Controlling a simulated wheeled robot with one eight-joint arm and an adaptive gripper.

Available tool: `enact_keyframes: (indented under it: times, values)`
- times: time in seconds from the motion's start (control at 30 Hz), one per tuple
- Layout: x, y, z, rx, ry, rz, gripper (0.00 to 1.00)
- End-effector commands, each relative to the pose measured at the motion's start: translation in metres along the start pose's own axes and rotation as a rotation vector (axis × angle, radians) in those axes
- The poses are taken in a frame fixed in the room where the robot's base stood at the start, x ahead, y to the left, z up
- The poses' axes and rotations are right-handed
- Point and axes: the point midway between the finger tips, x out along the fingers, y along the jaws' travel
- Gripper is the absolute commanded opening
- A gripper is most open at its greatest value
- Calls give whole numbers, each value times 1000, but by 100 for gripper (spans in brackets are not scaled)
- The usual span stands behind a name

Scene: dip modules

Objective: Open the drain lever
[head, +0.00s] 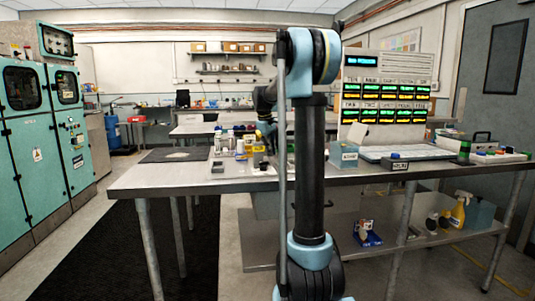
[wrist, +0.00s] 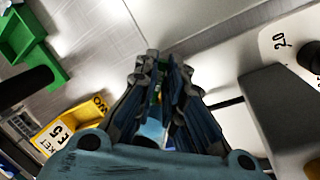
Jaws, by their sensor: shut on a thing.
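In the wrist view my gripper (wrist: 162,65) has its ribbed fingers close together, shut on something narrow. Only a small yellow-green and pale blue patch shows between the fingers, and I cannot tell what it is. I cannot make out the drain lever for certain in either view. A dark grey bar (wrist: 275,112) lies right of the fingers, partly over a white panel (wrist: 275,45) marked 2.0. In the head view my arm stands in front of the bench and my gripper cannot be made out.
The steel bench (head: 240,183) carries small bottles and boxes left of my arm. A lit display panel (head: 386,95) stands at right. In the wrist view, a green tray (wrist: 22,35) and a yellow labelled box (wrist: 65,128) lie at left. Teal cabinets (head: 35,140) stand far left.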

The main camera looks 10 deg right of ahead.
Motion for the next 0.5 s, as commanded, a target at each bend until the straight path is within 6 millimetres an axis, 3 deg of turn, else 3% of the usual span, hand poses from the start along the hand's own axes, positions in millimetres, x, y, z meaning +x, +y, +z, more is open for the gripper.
enact_keyframes:
  times: [0.5]
  values:
    - [5, 20, -5, -419, 100, 1, 0]
